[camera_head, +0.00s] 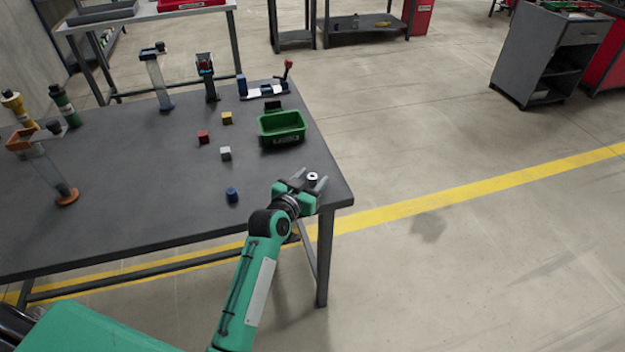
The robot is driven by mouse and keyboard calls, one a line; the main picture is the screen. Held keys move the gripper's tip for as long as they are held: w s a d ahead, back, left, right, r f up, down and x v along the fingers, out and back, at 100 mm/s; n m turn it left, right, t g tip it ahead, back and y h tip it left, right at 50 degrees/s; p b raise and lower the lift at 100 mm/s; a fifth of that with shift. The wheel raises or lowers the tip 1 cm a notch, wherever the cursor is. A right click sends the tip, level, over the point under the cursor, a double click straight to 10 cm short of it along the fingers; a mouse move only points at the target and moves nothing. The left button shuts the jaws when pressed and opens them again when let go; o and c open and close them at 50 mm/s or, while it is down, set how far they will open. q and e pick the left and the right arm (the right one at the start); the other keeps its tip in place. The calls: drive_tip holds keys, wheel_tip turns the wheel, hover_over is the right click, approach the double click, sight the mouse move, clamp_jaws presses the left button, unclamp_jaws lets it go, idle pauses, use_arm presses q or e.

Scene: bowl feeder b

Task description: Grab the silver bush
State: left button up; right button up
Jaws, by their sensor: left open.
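The silver bush (312,176) is a small pale ring with a dark hole, upright near the right edge of the dark table. My left gripper (308,182) is open over this edge, its fingers pointing away from me. The bush shows at the fingertips, apparently between them; whether either finger touches it I cannot tell. The gripper hides the lower part of the bush. My right gripper is not in view.
On the table (130,205) are a blue cylinder (232,194), a white cube (225,153), a red cube (203,137), a yellow cube (227,118) and a green bin (282,126). The floor right of the table is clear.

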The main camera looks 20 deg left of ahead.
use_arm(q)
drive_tip(key=shift+w, duration=0.35)
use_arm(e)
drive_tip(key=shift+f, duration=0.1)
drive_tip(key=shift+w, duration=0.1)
use_arm(q)
drive_tip(key=c, duration=1)
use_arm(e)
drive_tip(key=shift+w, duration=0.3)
use_arm(q)
drive_tip(key=shift+c, duration=0.2)
